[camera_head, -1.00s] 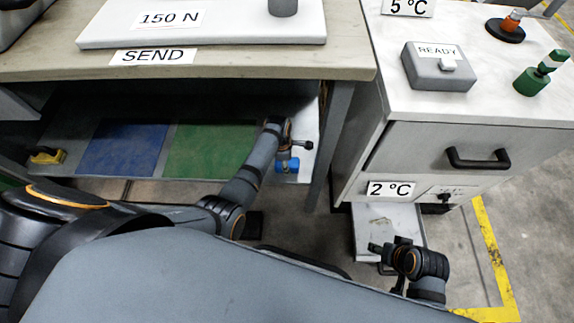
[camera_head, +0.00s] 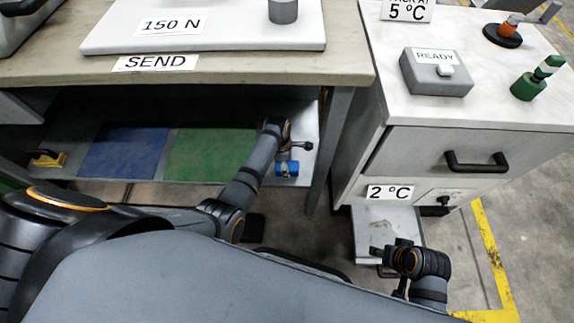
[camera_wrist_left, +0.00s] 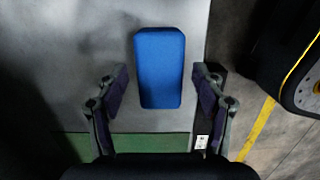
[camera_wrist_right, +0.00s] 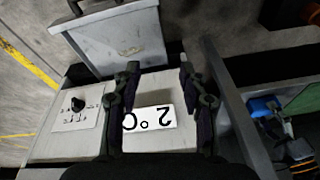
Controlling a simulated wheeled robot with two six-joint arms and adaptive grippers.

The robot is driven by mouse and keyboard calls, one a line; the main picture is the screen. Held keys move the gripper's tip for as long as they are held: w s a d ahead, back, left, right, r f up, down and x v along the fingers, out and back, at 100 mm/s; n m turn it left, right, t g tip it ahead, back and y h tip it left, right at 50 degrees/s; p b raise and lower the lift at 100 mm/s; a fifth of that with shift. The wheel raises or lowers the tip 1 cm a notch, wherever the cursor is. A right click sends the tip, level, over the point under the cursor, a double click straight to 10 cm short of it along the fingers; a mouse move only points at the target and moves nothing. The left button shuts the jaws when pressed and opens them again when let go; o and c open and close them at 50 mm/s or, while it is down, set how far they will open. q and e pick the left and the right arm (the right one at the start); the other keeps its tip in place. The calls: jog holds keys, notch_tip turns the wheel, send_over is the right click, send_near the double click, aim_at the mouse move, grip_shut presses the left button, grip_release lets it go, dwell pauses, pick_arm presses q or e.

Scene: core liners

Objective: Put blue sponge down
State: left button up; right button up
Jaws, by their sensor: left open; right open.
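The blue sponge (camera_wrist_left: 160,68) lies flat on the bare grey part of the lower shelf, seen in the left wrist view. It also shows in the head view (camera_head: 287,169), partly covered by my left gripper. My left gripper (camera_wrist_left: 158,76) is open, with one finger on each side of the sponge's near end and a gap on both sides. In the head view my left gripper (camera_head: 292,146) is over the right end of the shelf. My right gripper (camera_wrist_right: 157,68) is open and empty, in front of the "2 °C" label (camera_wrist_right: 149,118).
The lower shelf has a blue mat (camera_head: 123,152) and a green mat (camera_head: 211,155). A yellow object (camera_head: 49,159) sits at its left end. The table leg (camera_head: 328,150) stands just right of the sponge. An open drawer (camera_head: 385,222) juts out below the cabinet near my right gripper.

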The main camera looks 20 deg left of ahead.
pick_arm(q)
jog(key=r, duration=0.1)
jog(key=r+p, duration=0.1)
jog(key=r, duration=0.1)
jog(key=r+p, duration=0.1)
jog(key=r, duration=0.1)
jog(key=shift+a+r, duration=0.25)
jog(key=shift+a, duration=0.05)
jog(key=r, duration=0.1)
jog(key=r+p, duration=0.1)
jog(key=r, duration=0.3)
jog(key=shift+s+a+p, duration=0.2)
jog(key=shift+a+p, duration=0.1)
jog(key=shift+p, duration=0.1)
pick_arm(e)
jog(key=shift+g+h, duration=0.5)
jog(key=shift+g, duration=0.2)
jog(key=d+f, duration=0.2)
jog(key=f, duration=0.1)
jog(key=shift+d+f, duration=0.1)
jog(key=shift+d, duration=0.2)
